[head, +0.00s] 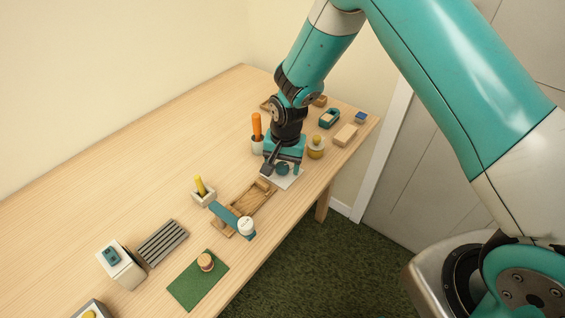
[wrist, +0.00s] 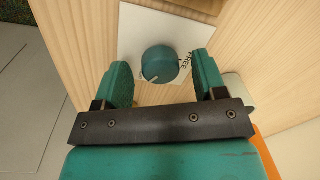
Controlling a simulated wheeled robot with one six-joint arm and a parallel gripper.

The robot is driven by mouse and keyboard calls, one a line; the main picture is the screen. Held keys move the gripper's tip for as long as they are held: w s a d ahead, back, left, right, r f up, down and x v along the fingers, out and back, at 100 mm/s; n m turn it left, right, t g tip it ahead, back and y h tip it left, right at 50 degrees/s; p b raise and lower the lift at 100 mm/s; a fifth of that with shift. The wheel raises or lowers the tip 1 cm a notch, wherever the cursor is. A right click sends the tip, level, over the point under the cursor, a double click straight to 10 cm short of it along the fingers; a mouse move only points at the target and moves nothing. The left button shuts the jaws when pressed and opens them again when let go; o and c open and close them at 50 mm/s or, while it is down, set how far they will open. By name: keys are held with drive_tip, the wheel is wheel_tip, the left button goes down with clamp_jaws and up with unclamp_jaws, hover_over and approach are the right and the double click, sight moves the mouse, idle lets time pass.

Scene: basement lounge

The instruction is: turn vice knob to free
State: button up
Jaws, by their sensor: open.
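The teal round knob (wrist: 160,64) sits on a white plate (wrist: 135,25) in the wrist view. A pale mark on the knob's rim points toward the lower left. The word FREE is printed on the plate to the right of the knob. My gripper (wrist: 163,72) is open, with one finger to the left and one to the right of the knob. Both look apart from it; their height over the plate is hard to judge. In the head view the knob (head: 282,168) shows between the fingers, low over the plate (head: 290,181).
A wooden tray-like piece (head: 252,204) with a teal bar (head: 225,214) across it lies nearer. The plate lies near the table's right edge.

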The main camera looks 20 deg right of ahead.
drive_tip(key=shift+c, duration=0.5)
drive_tip(key=c, duration=0.8)
